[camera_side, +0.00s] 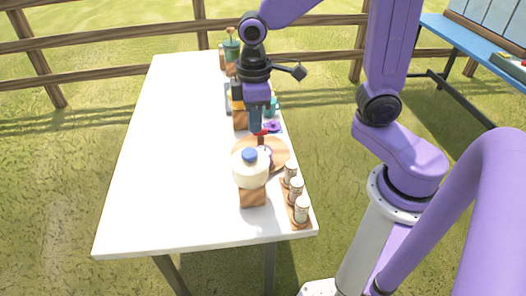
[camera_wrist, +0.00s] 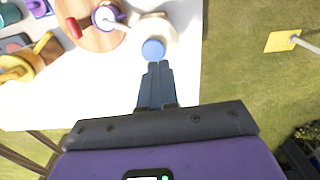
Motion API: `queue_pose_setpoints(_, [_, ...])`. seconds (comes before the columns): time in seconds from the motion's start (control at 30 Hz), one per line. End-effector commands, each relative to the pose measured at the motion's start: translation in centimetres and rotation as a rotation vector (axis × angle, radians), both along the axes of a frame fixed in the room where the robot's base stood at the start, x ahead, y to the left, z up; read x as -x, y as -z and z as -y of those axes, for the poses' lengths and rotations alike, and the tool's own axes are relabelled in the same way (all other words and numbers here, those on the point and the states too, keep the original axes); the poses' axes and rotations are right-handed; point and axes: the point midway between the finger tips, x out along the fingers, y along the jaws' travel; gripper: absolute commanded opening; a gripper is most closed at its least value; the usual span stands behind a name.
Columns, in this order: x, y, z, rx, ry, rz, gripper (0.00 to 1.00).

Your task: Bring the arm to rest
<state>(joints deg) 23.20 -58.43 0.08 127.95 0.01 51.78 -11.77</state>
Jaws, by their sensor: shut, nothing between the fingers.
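My gripper (camera_side: 256,128) points down above the right side of the white table (camera_side: 175,150). Its blue fingers are together with nothing between them. In the wrist view the closed fingertips (camera_wrist: 154,66) appear just below the blue lid of a white jar; whether they touch it cannot be told there. In the side view the fingers are apart from the jar, farther back, over the far edge of a round wooden board (camera_side: 278,147).
The white jar (camera_side: 250,172) stands near the front, beside several small jars (camera_side: 296,190) at the right edge. A green cup (camera_side: 231,50) is at the back. A yellow object (camera_wrist: 18,66) shows in the wrist view. The table's left half is clear.

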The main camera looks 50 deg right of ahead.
Motion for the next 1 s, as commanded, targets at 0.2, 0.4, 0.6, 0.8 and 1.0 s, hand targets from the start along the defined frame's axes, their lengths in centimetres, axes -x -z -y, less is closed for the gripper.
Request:
queue_pose_setpoints(0.2, [4.9, -0.4, 0.6, -0.007, -0.083, 0.007, 0.00])
queue_pose_setpoints(0.4, [9.5, -0.5, 1.6, -0.012, -0.156, 0.010, 0.00])
queue_pose_setpoints(0.6, [13.7, -0.5, 3.0, -0.019, -0.225, 0.013, 0.00])
queue_pose_setpoints(0.8, [16.3, -0.4, 3.9, -0.022, -0.268, 0.014, 0.00])
queue_pose_setpoints(1.0, [16.9, -0.3, 4.2, -0.023, -0.278, 0.013, 0.00])
